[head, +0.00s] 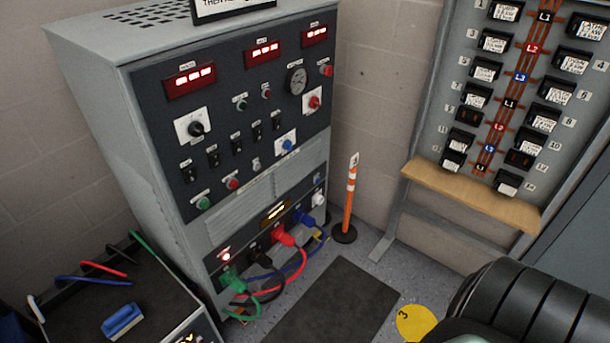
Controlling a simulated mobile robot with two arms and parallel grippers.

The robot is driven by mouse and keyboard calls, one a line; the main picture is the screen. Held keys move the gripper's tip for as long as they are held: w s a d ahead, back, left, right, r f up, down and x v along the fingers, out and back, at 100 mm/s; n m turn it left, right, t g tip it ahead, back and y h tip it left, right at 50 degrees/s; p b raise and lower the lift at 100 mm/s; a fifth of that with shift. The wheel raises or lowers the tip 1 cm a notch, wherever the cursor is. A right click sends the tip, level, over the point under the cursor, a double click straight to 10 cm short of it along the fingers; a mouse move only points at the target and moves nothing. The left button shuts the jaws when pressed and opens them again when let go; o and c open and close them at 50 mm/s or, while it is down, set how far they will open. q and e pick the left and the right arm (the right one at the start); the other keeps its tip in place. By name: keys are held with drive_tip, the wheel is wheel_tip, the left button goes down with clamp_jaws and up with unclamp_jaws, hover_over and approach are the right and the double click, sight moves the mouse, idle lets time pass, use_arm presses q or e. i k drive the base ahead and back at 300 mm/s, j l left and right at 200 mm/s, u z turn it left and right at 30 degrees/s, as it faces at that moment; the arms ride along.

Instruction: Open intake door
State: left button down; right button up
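A tall grey cabinet (95,90) stands left of centre, with a dark control panel full of red displays, switches and knobs. Below the controls is a light grey slatted section (290,170). No part of the cabinet is clearly recognisable as an intake door, and nothing on it looks swung open. Green, black, red and blue cable plugs (283,237) sit in the connector row at its lower front. Neither gripper is in view; only a black rounded part of my own arm shows at the lower right.
A cart top (65,310) at the lower left holds loose cables and a blue-handled item (123,321). An orange post (349,200) stands right of the cabinet. A breaker board (430,100) with a wooden ledge (470,190) is at the right. A dark mat (335,305) and yellow floor disc (416,322) lie in front.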

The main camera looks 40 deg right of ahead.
sight(280, 254)
drive_tip(key=z, duration=1)
